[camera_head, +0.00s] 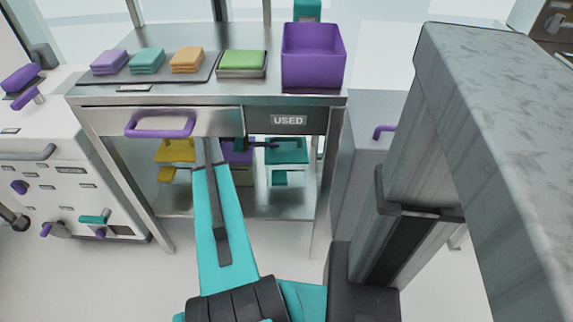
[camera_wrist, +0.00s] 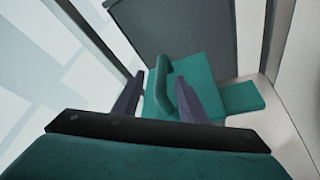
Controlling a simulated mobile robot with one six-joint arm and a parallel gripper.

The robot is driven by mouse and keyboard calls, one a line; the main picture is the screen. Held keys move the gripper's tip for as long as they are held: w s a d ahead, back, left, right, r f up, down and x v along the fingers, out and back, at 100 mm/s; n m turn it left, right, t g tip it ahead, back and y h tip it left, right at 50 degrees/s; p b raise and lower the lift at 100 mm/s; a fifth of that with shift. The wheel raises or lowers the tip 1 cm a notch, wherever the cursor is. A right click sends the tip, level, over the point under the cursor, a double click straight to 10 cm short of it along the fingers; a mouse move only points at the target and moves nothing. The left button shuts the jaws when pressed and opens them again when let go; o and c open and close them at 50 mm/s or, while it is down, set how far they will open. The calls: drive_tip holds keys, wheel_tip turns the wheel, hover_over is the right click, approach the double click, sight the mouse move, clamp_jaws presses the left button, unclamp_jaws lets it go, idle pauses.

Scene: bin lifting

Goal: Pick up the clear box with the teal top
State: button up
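The box with the teal top (camera_head: 287,157) stands on the lower shelf, at the right end of the row. Its clear walls are hard to make out. In the wrist view its teal lid (camera_wrist: 207,70) fills the middle, with a raised teal handle (camera_wrist: 162,66). My gripper (camera_wrist: 160,80) is open, its two dark fingers apart on either side of the handle. No grip on the handle shows. In the head view my gripper is small and dark in front of the shelf, partly hidden by the table edge.
A yellow-topped box (camera_head: 177,151) and a purple-topped box (camera_head: 238,153) stand to the left on the same shelf. The tabletop above (camera_head: 180,92) carries folded cloths and a purple bin (camera_head: 313,62). A table leg (camera_head: 330,190) stands close right of the teal box.

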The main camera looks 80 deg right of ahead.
sight(280, 139)
drive_tip(key=shift+s+d+f, duration=0.15)
drive_tip(key=shift+s+d, duration=0.05)
drive_tip(key=shift+s, duration=0.25)
drive_tip(key=shift+f+b+x, duration=0.2)
drive_tip(key=shift+b+x, duration=0.5)
drive_tip(key=shift+x, duration=1.9)
drive_tip(key=shift+a, duration=0.1)
clamp_jaws()
